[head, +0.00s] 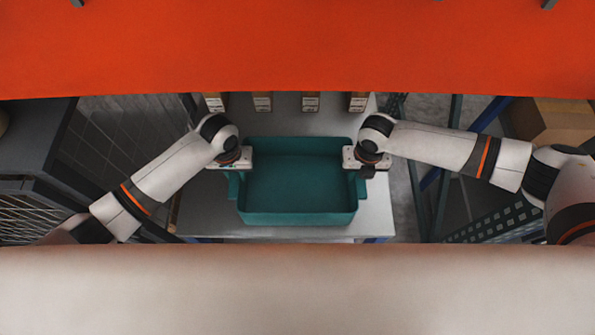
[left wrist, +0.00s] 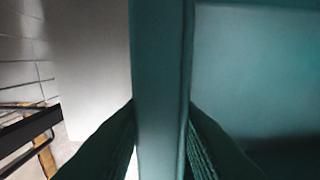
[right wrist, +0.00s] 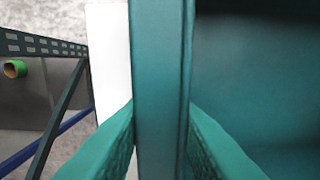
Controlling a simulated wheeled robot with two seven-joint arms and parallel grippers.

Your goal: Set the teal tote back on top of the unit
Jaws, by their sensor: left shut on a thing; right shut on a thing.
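The teal tote (head: 297,218) is in the middle of the head view, upright and open at the top, and its inside looks empty. It is over a pale grey top (head: 205,222), which I take to be the unit; I cannot tell whether it touches it. My left gripper (head: 236,165) is shut on the tote's left wall, which runs between the fingers in the left wrist view (left wrist: 162,90). My right gripper (head: 362,165) is shut on the right wall, seen between the fingers in the right wrist view (right wrist: 160,90).
Several small brown boxes (head: 310,102) with white labels stand in a row at the back of the pale top. A wide orange surface (head: 300,50) crosses the top of the head view. Dark racking with a cardboard box (head: 555,120) is at the right. A dark mesh structure (head: 130,130) is at the left.

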